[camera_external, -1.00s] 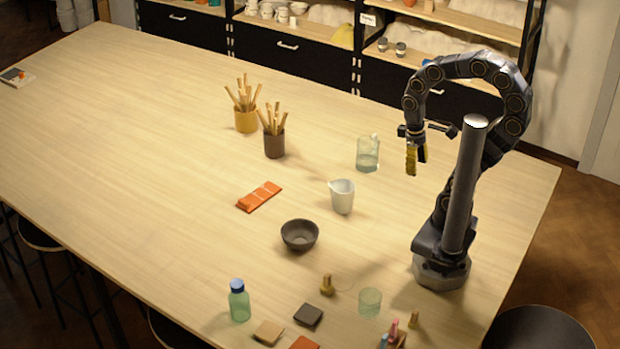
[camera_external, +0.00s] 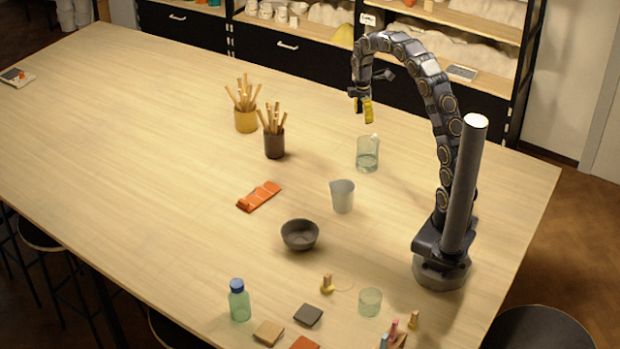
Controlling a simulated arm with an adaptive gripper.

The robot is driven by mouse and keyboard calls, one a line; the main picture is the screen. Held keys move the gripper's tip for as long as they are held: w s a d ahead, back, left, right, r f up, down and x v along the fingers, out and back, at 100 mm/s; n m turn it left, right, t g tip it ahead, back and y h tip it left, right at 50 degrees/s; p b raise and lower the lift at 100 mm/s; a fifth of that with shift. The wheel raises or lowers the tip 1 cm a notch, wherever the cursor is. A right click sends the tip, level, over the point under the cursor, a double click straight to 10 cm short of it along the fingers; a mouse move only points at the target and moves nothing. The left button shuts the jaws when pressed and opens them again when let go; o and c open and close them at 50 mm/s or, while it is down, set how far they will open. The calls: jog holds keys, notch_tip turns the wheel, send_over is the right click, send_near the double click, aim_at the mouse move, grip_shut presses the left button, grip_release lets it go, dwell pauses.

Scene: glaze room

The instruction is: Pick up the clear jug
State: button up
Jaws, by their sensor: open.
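A clear glass vessel (camera_external: 367,158) stands upright right of the pencil pots, with some liquid low in it and a pale tip showing at its rim. A pale grey jug (camera_external: 342,198) with a pouring lip on its left stands just in front of it. I cannot tell for sure which of the two is the clear jug; the lipped one looks cloudy rather than clear. My gripper (camera_external: 367,110) has yellow fingers pointing down. It is open and empty, above and behind the glass vessel in the picture, apart from it. The gap between the fingers is hard to see.
A yellow pot (camera_external: 246,121) and a brown pot (camera_external: 274,145) of wooden tools stand to the left. A dark bowl (camera_external: 300,235), orange tiles (camera_external: 259,196), a green bottle (camera_external: 239,301) and a green glass (camera_external: 370,302) are nearer.

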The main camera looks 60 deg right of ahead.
aim_at(376, 144)
jog(key=w+d+f+n, duration=0.1)
jog(key=d+f+n, duration=0.1)
jog(key=d+f, duration=0.2)
jog(key=d+f+n, duration=0.2)
jog(key=d+f, duration=0.2)
jog(key=d, duration=0.1)
jog(key=w+d+f+n, duration=0.1)
jog(key=d+f+n, duration=0.1)
jog(key=d+f, duration=0.2)
jog(key=shift+w+d+f+t, duration=0.25)
jog(key=shift+w+d+t, duration=0.05)
jog(key=shift+d, duration=0.1)
jog(key=shift+d+f, duration=0.2)
jog(key=shift+f, duration=0.45)
jog(key=f, duration=0.7)
jog(key=shift+s+d, duration=0.1)
jog(key=shift+d, duration=0.15)
jog(key=shift+r, duration=0.1)
grip_shut()
